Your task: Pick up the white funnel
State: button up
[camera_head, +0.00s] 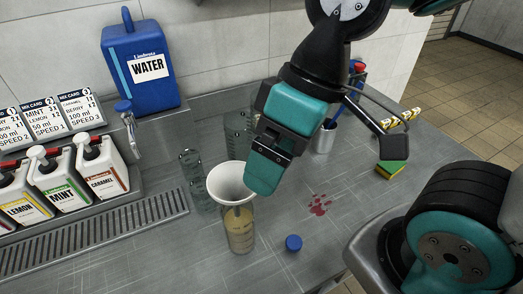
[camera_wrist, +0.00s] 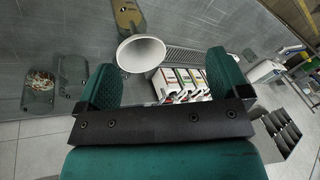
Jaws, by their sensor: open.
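The white funnel (camera_head: 230,181) sits upright with its spout in the mouth of a clear container (camera_head: 240,236) holding tan liquid, on the grey counter. In the wrist view the funnel (camera_wrist: 141,55) shows its wide cone beyond the fingers, nearer the left one, with the tan container (camera_wrist: 126,16) behind it. My gripper (camera_head: 263,172) is just right of the funnel's rim in the head view; whether it touches cannot be told. In the wrist view my gripper (camera_wrist: 162,80) has its two green fingers wide apart with nothing held between them.
Clear measuring containers (camera_head: 191,170) stand behind the funnel. Syrup jugs (camera_head: 62,180) and a blue water jug (camera_head: 142,68) stand left and back. A sponge (camera_head: 390,168) lies at right.

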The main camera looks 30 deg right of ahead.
aim_at(226, 185)
jog(key=k, duration=0.5)
jog(key=z, duration=2.9)
jog(key=k, duration=1)
jog(key=u, duration=1.75)
